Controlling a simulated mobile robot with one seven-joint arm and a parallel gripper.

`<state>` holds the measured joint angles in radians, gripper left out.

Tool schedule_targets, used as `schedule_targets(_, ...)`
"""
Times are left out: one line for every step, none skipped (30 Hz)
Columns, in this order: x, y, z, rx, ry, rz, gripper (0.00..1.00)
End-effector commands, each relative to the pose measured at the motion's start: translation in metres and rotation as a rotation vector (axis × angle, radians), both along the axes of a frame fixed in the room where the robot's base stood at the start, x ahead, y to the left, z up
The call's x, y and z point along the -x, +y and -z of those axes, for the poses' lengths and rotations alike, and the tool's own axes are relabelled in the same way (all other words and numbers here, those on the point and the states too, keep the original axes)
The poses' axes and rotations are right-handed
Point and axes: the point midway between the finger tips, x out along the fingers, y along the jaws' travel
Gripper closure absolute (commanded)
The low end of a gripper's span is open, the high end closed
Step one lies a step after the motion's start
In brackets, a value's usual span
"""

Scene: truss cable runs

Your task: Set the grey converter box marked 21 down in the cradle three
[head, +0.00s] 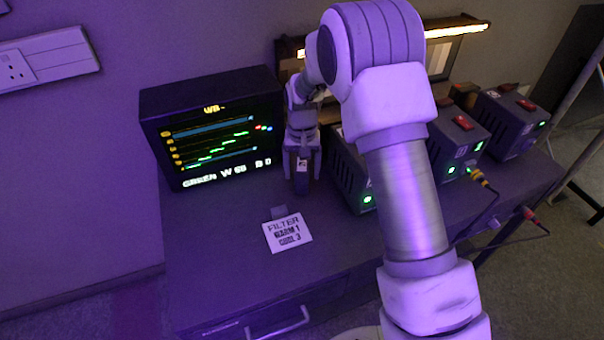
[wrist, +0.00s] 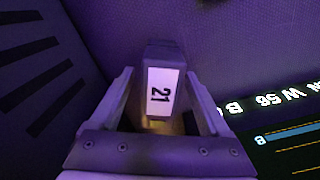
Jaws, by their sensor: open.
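The grey converter box marked 21 (wrist: 164,54) is between the two fingers of my gripper (wrist: 162,84) in the wrist view, its white label facing the camera. My gripper is open, with a finger on each side of the box; I cannot tell whether either finger touches it. In the head view my gripper (head: 302,166) points down beside the monitor, with the small dark box (head: 302,181) between its fingers. What lies under the box is hidden, and I cannot make out a cradle marked three.
A lit monitor (head: 213,128) stands left of my gripper. Dark units with green lights (head: 349,180) and red switches (head: 463,123) stand to the right, some with cables. A card reading FILTER, WARM 1, COOL 3 (head: 287,232) lies in front.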

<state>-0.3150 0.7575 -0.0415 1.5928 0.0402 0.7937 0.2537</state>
Motion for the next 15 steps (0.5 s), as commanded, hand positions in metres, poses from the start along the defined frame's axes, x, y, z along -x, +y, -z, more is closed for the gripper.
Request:
schedule_targets(0.0, 0.0, 0.0052, 0.0, 0.0, 0.0, 0.2)
schedule_targets(-0.0002, 0.0, 0.0062, 0.0, -0.001, 0.0, 0.2)
schedule_targets(-0.0004, 0.0001, 0.0066, -0.001, -0.002, 0.0, 0.2)
schedule_targets(-0.0005, 0.0001, 0.0065, -0.001, -0.002, 0.0, 0.2)
schedule_targets(-0.0005, 0.0002, 0.0062, -0.001, -0.002, 0.0, 0.2)
schedule_targets(-0.0005, 0.0001, 0.0061, -0.001, -0.002, 0.0, 0.2)
schedule_targets(-0.0004, 0.0001, 0.0061, -0.001, -0.002, 0.0, 0.2)
schedule_targets(-0.0004, 0.0001, 0.0061, -0.001, -0.002, 0.0, 0.22)
schedule_targets(-0.0004, 0.0001, 0.0061, -0.001, -0.002, 0.0, 0.29)
schedule_targets(-0.0004, 0.0001, 0.006, -0.001, -0.002, 0.0, 0.34)
schedule_targets(-0.0004, 0.0001, 0.006, -0.001, -0.002, 0.0, 0.4)
schedule_targets(-0.0004, 0.0001, 0.006, 0.0, -0.002, 0.0, 0.47)
schedule_targets(-0.0004, 0.0001, 0.006, 0.0, -0.002, 0.0, 0.52)
schedule_targets(-0.0004, 0.0002, 0.0059, 0.0, -0.002, 0.0, 0.58)
schedule_targets(-0.0004, 0.0001, 0.0059, 0.0, -0.002, 0.0, 0.65)
